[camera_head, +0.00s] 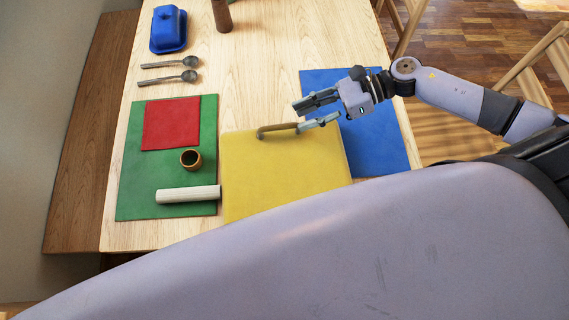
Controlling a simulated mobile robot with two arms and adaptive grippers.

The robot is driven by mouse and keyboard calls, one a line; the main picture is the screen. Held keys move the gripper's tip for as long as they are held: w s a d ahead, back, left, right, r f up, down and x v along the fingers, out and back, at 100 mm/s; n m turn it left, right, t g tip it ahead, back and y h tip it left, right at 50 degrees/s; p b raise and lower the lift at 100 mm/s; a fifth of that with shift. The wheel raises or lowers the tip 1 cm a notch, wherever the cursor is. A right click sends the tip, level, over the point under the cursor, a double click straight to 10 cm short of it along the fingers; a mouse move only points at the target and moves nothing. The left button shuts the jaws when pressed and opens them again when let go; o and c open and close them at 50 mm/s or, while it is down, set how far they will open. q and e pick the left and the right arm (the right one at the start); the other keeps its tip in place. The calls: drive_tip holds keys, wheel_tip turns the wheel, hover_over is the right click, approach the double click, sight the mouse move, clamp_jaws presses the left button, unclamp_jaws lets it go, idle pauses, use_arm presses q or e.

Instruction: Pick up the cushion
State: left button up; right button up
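A yellow square pad (275,175), which looks like the cushion, lies flat on the wooden table. A large pale link of my own body hides its near edge. A bent brown handle-like piece (277,128) lies at its far edge. My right gripper (316,112) comes in from the right and points left, near the pad's far right corner. Its two fingers are spread with nothing visible between them. The lower finger is close to the right end of the brown piece; I cannot tell whether they touch. My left gripper is not in view.
A blue mat (380,145) lies under and beside my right gripper. A green mat (135,180) at left bears a red cloth (171,122), a brown cup (191,159) and a pale roller (188,194). Two spoons (170,77) and a blue butter dish (168,30) are farther back.

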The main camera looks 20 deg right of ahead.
sight(287, 124)
drive_tip(key=shift+a+f, duration=0.1)
drive_tip(key=shift+a, duration=0.4)
drive_tip(key=p+x, duration=0.1)
drive_tip(key=x, duration=0.2)
drive_tip(key=p+x, duration=0.1)
drive_tip(key=shift+s+a+p, duration=0.1)
drive_tip(key=shift+a+p, duration=0.25)
drive_tip(key=shift+a, duration=0.2)
drive_tip(key=c, duration=0.7)
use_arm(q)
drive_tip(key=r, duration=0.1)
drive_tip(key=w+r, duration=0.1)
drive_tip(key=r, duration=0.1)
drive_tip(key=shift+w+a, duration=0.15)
use_arm(e)
clamp_jaws()
